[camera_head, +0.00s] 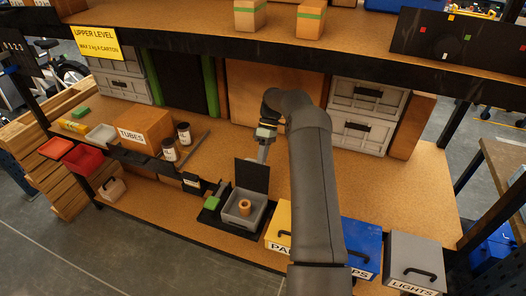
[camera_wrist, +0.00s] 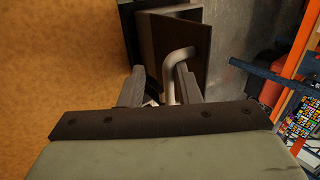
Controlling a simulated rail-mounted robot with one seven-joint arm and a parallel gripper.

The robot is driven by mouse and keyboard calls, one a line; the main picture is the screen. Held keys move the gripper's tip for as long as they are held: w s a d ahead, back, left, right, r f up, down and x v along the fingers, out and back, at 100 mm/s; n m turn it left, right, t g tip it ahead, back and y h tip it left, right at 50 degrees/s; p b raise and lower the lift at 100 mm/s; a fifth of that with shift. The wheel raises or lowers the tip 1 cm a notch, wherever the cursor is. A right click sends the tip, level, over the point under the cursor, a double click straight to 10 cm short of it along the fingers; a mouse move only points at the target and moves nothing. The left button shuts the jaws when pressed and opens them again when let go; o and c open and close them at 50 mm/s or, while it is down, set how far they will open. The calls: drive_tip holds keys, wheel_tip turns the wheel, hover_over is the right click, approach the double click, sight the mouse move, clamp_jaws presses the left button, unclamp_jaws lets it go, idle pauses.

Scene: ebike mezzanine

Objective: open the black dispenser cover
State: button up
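The black dispenser cover (camera_head: 252,176) stands upright at the back of a small grey dispenser box (camera_head: 243,210). The box is uncovered and a tan roll (camera_head: 244,207) shows inside it. In the wrist view the dark cover (camera_wrist: 172,35) carries a pale bent handle (camera_wrist: 178,58). My gripper (camera_head: 264,154) is just behind the cover's top edge. In the wrist view my gripper (camera_wrist: 160,80) has its two fingers apart, with the handle's end between them, nearer the right finger. Contact with the handle cannot be told.
Yellow (camera_head: 279,225), blue (camera_head: 361,247) and grey LIGHTS (camera_head: 416,263) lidded boxes stand to the right along the front edge. The upper shelf (camera_head: 290,45) overhangs the back.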

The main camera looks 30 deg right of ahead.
drive_tip(key=b+v, duration=0.1)
drive_tip(key=v, duration=0.6)
drive_tip(key=shift+s, duration=0.15)
